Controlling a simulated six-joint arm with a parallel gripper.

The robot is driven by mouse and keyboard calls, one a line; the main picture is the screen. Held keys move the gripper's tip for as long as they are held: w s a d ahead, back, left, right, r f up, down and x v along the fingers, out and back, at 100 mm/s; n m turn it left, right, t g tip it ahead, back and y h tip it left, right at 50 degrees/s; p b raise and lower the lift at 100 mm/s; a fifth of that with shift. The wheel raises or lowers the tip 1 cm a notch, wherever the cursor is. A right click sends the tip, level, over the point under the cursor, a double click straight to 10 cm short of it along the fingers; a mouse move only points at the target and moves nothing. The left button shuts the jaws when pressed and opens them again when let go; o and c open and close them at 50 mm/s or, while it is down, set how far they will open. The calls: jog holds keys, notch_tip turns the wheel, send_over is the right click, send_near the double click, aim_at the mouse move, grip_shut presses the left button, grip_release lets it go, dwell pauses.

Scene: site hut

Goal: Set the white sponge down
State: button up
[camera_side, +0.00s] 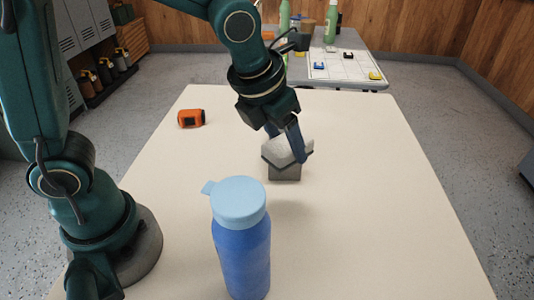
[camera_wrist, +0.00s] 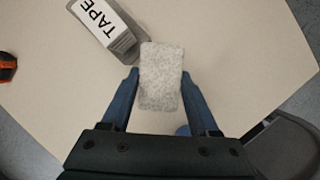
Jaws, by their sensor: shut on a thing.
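The white sponge (camera_side: 279,150) is a speckled, pale block. My gripper (camera_side: 284,152) is shut on it, with one blue finger at each side. In the wrist view the sponge (camera_wrist: 162,75) lies between the fingertips of my gripper (camera_wrist: 160,88). In the side view it appears in front of or above a grey box and hides part of it; I cannot tell whether they touch.
The grey box (camera_side: 285,174) is labelled TAPE in the wrist view (camera_wrist: 103,26). A blue bottle (camera_side: 242,250) stands at the front of the pale table (camera_side: 370,220). An orange tape measure (camera_side: 191,118) lies at the back left. The table's right side is clear.

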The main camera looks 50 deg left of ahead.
jog(key=shift+d+f, duration=0.1)
jog(key=shift+f, duration=0.25)
send_over(326, 242)
jog(key=s, duration=0.1)
jog(key=f, duration=0.7)
jog(key=shift+s, duration=0.2)
jog(key=shift+f, duration=2)
jog(key=shift+f, duration=0.1)
jog(key=o, duration=1.3)
jog(key=shift+o, duration=0.2)
jog(key=v, duration=0.7)
jog(key=shift+r, duration=0.35)
